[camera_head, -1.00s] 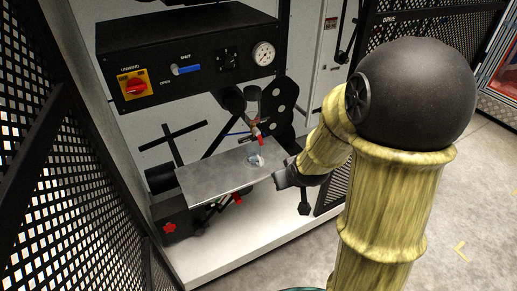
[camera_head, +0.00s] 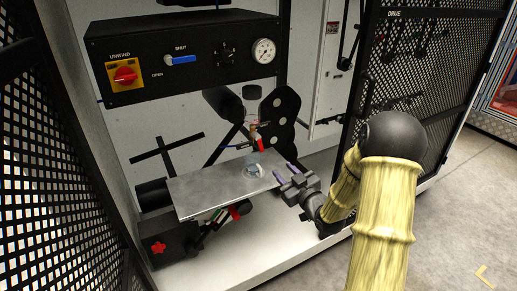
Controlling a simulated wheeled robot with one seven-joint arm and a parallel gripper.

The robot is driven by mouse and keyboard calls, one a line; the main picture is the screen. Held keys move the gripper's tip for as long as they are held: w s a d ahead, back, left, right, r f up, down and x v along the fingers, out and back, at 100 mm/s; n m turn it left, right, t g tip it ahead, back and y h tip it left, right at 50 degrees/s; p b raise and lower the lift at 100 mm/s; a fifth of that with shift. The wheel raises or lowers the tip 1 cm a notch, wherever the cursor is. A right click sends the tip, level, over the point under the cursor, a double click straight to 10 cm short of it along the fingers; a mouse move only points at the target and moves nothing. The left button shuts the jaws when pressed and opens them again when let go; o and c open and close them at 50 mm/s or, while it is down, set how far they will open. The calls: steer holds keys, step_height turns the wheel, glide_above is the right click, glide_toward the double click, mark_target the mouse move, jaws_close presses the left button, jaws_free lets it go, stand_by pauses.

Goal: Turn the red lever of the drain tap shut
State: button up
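The drain tap (camera_head: 253,133) hangs under the dark cylinder, above the right end of a grey metal plate. Its small red lever (camera_head: 260,144) slants downward to the right; whether it is open or shut is too small to tell. My gripper (camera_head: 285,170) is at the right edge of the plate, below and to the right of the lever. Its two purple-tipped fingers are apart, with nothing seen between them. The fingers point toward the upper left and look clear of the lever.
The metal plate (camera_head: 215,190) carries a small clear cup (camera_head: 252,169) below the tap. A control box (camera_head: 195,55) with a red knob, a blue lever and a gauge is above. Black mesh panels (camera_head: 415,75) stand at both sides. A black perforated plate (camera_head: 277,112) is behind the tap.

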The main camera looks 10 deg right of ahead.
mark_target(262, 148)
steer(key=shift+w, duration=0.1)
steer(key=b+x, duration=0.1)
steer(key=x, duration=1.5)
steer(key=shift+w+a+f, duration=0.1)
steer(key=shift+w+f, duration=0.05)
steer(key=shift+w, duration=0.4)
steer(key=shift+a, duration=0.1)
